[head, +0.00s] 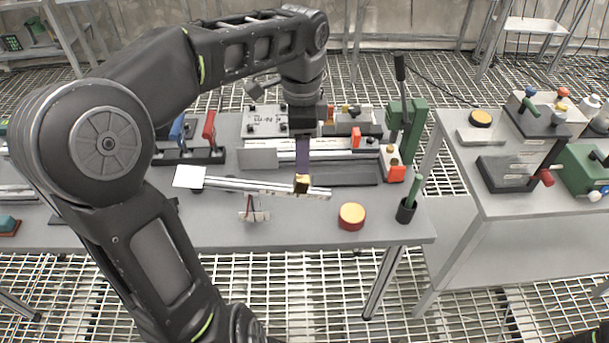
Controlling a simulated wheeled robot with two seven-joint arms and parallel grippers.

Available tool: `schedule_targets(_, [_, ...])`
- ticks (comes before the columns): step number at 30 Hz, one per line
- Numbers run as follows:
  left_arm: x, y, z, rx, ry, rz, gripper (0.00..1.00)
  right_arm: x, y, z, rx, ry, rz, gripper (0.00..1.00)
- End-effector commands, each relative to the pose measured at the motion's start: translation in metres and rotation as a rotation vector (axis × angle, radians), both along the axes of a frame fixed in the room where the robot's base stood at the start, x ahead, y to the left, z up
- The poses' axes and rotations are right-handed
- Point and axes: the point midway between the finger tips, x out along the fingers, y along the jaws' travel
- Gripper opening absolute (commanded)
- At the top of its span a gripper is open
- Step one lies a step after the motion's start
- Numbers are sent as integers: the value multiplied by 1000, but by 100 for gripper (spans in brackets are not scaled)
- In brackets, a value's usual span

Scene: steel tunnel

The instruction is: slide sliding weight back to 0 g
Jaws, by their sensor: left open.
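The brass sliding weight (302,185) sits on the pale beam (250,184) of a small balance, toward the beam's right end. A white square pan (188,177) is at the beam's left end. The beam slopes slightly down to the right, above a small stand (253,212). My left gripper (303,173) points straight down right over the weight, open. Its fingers partly hide the weight's top, and I cannot tell whether they touch it. The scale marks are too small to read. My right gripper is out of view.
Behind are a dark tray (345,174), a green press (414,125) and levers (209,128). The front table strip is mostly clear.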

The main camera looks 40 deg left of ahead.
Motion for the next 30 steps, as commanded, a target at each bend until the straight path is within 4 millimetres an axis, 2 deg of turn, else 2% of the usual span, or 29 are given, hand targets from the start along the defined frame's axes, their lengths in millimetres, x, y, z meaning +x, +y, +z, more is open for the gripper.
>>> schedule_targets(7, [0,0,-16,-1,3,0,53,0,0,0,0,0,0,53])
schedule_targets(18, [0,0,-70,-1,3,-1,53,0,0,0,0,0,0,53])
schedule_targets(22, [0,0,-77,-1,-1,-1,53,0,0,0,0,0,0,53])
schedule_targets(30, [0,0,-78,-1,-1,-1,52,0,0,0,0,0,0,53])
